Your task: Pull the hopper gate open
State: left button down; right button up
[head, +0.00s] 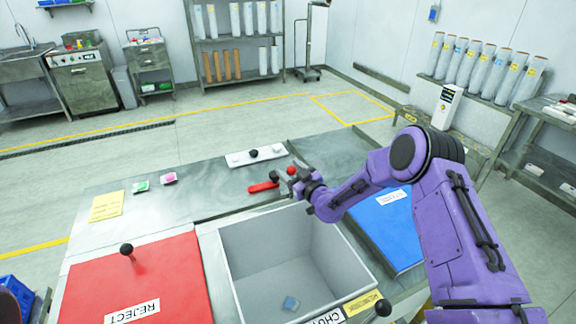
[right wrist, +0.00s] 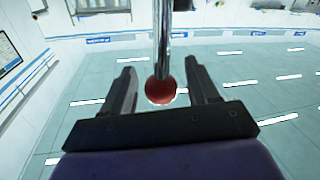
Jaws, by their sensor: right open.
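My right gripper (head: 296,179) is at the back edge of the open grey bin, beside a small red ball knob (head: 292,171). In the right wrist view a red ball (right wrist: 160,90) on the end of a shiny metal rod (right wrist: 162,45) sits between the two spread fingers of the right gripper (right wrist: 160,68). The fingers are open, with gaps on both sides of the ball. A flat red bar (head: 263,187) lies just left of the gripper. The hopper gate itself cannot be made out clearly. My left gripper is not in view.
A red REJECT lid (head: 165,270) with a black knob is at left, a blue panel (head: 385,225) at right. The bench's left back is mostly clear.

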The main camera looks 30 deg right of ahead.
jog(key=shift+w+a, duration=0.15)
jog(key=shift+w, duration=0.5)
grip_shut()
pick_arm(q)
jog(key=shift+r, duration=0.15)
pick_arm(e)
jog(key=shift+f, duration=0.1)
